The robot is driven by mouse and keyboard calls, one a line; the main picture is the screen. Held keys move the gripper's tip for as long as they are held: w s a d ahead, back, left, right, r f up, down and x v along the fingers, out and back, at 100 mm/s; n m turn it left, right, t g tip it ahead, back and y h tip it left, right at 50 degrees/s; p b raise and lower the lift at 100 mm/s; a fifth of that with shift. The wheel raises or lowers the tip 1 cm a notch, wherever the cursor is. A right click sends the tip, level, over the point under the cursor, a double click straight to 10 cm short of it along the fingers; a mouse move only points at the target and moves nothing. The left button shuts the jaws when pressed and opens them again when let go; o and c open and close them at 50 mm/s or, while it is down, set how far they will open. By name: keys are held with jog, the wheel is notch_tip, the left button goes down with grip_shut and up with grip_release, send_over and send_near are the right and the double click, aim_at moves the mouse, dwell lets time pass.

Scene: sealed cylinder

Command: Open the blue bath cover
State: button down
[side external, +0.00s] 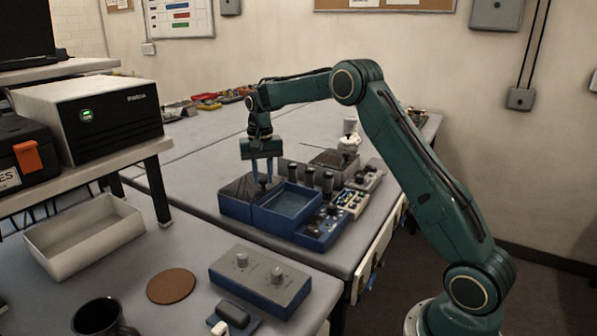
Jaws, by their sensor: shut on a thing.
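The blue bath (290,206) is a low blue box on the grey bench, with an open blue recess on its right side. A dark flat cover (238,188) lies level over the left part. My gripper (262,182) points straight down at this cover, at the left edge of the open recess. Its blue fingers are shut on a small part on the cover that looks like its handle. The fingers hide most of that part.
Several dark upright cylinders (309,176) stand right behind the bath. Small control blocks (350,200) crowd its right side. A grey-topped blue box with two knobs (260,280) sits on the nearer bench. An empty pale tray (85,237) and a brown disc (171,286) lie at left.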

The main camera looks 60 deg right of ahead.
jog(key=shift+w+r, duration=0.2)
jog(key=shift+w, duration=0.05)
jog(key=c, duration=1.5)
grip_release()
jog(key=o, duration=0.3)
jog(key=shift+f, duration=0.1)
jog(key=shift+o, duration=0.2)
notch_tip(320, 180, up, 14)
jog(key=shift+s, duration=0.1)
